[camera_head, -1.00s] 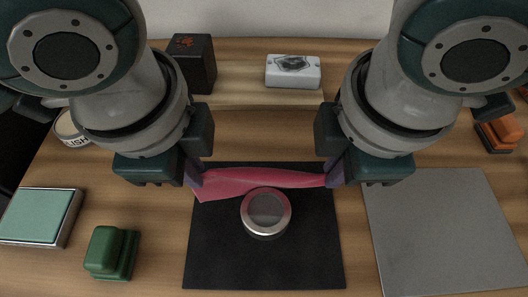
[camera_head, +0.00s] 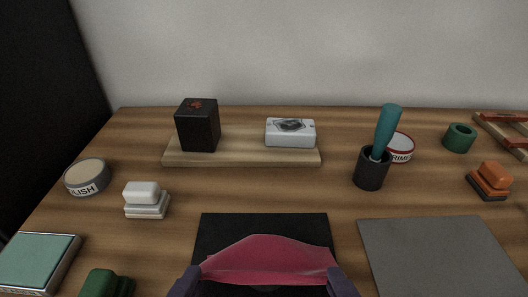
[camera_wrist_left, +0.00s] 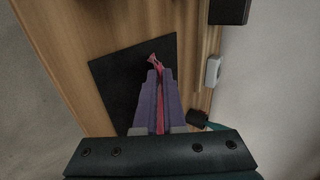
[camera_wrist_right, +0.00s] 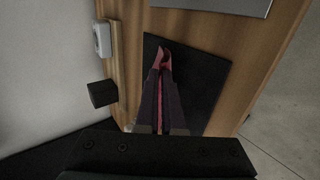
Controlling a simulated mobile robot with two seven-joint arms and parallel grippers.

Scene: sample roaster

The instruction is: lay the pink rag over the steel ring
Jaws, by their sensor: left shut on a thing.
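The pink rag (camera_head: 268,262) is stretched between my two grippers over the black mat (camera_head: 262,226), its middle bowed toward the back. My left gripper (camera_head: 186,284) is shut on the rag's left end, and the left wrist view shows pink cloth (camera_wrist_left: 159,112) between its fingers. My right gripper (camera_head: 342,284) is shut on the right end, with pink cloth (camera_wrist_right: 164,62) at its fingertips in the right wrist view. The steel ring cannot be made out clearly; the rag and the bottom picture edge hide that part of the mat.
A grey plate (camera_head: 440,250) lies right of the mat. A green block (camera_head: 105,284) and a teal-topped box (camera_head: 38,262) are at left. Behind stand a white block stack (camera_head: 146,198), a dark cup with a teal-handled tool (camera_head: 371,170), and a wooden shelf (camera_head: 240,157) carrying two boxes.

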